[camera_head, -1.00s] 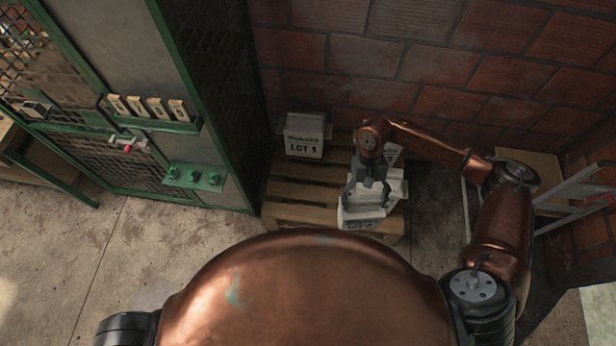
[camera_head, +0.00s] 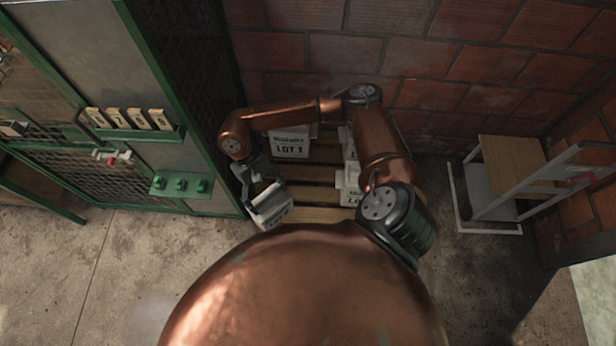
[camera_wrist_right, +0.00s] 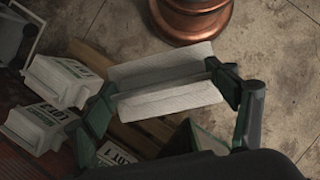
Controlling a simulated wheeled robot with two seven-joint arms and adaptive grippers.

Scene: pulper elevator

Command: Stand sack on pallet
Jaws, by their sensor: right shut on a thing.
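My right gripper (camera_head: 258,190) is shut on a white sack (camera_head: 270,208) at the front left corner of the wooden pallet (camera_head: 320,194). The held sack looks tilted in the head view; I cannot tell whether it touches the slats. In the right wrist view the sack (camera_wrist_right: 165,82) lies between the fingers (camera_wrist_right: 162,96), with pallet slats (camera_wrist_right: 142,136) below. A sack marked LOT 1 (camera_head: 290,148) stands at the pallet's back left. Another sack (camera_head: 350,186) stands at the front right, partly hidden by my arm. My left gripper is out of view.
A green mesh cage (camera_head: 190,90) with a switch box (camera_head: 181,186) stands close left of the pallet. A brick wall (camera_head: 440,60) is behind. A cart with a wooden top (camera_head: 510,160) stands at the right. Concrete floor (camera_head: 140,250) is clear at the front left.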

